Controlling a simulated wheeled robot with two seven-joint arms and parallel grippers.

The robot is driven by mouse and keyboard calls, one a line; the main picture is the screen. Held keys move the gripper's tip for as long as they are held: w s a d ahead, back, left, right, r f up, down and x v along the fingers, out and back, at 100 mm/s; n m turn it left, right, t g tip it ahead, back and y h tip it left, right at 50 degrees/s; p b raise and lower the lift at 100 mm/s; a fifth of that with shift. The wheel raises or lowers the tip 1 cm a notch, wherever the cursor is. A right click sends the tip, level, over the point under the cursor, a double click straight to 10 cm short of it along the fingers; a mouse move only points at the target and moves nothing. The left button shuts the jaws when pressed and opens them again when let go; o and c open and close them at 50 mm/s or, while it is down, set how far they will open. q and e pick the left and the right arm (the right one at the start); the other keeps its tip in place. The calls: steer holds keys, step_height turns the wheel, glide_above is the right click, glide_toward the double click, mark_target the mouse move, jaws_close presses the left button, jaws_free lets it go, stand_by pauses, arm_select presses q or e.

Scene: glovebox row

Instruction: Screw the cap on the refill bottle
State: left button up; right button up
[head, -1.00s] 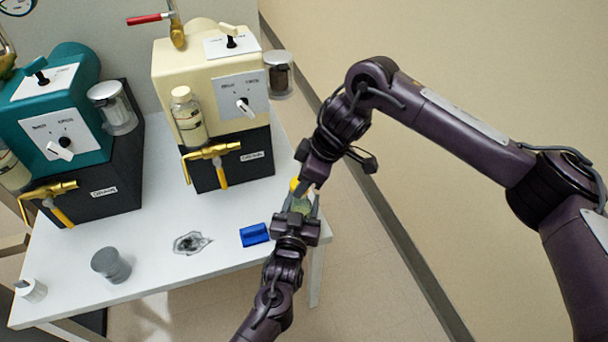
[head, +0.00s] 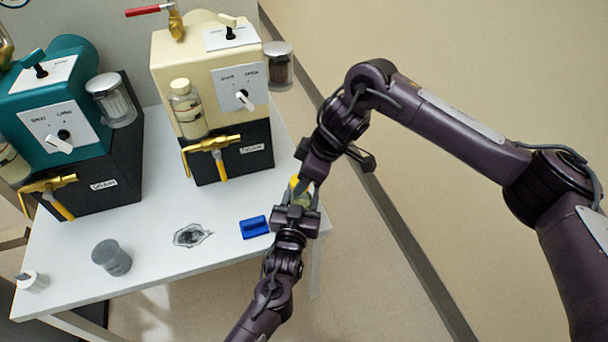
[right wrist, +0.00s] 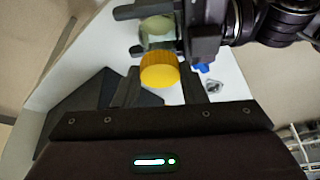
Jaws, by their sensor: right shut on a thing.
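The yellow cap (head: 294,184) is between the fingers of my right gripper (head: 303,184), which is shut on it. In the right wrist view the cap (right wrist: 160,70) shows clearly between the two dark fingers. The pale green refill bottle (right wrist: 156,30) is right behind the cap there, in line with it; I cannot tell whether they touch. My left gripper (head: 299,200) holds the bottle from below in the head view, with a finger on each side. Most of the bottle is hidden by the grippers.
The white table (head: 150,270) carries a cream machine (head: 203,90), a teal machine (head: 50,110), a blue block (head: 254,228), a grey cylinder (head: 111,257), a small white container (head: 32,282) and a dark-patterned clear piece (head: 191,236). Open floor lies right of the table.

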steer(key=shift+f, duration=0.55)
steer(key=m, duration=0.1)
steer(key=m+t, duration=0.1)
steer(key=shift+s+a+f+m+h, duration=0.1)
steer(key=shift+s+a+m+h, duration=0.1)
steer(key=shift+m+h, duration=0.15)
steer(key=m+t+h, duration=0.1)
steer(key=m, duration=0.3)
steer(key=shift+s, duration=0.15)
steer(key=m, duration=0.2)
steer(key=m+t+h, duration=0.1)
steer(key=m, duration=0.1)
steer(key=m+h, duration=0.1)
steer(key=m, duration=0.1)
steer(key=shift+a, duration=0.4)
steer(key=m+h, duration=0.1)
steer(key=m, duration=0.1)
steer(key=shift+s+a+m, duration=0.1)
steer(key=shift+a+m, duration=0.05)
steer(key=shift+m, duration=0.2)
steer(key=shift+m+h, duration=0.25)
steer(key=shift+m, duration=0.55)
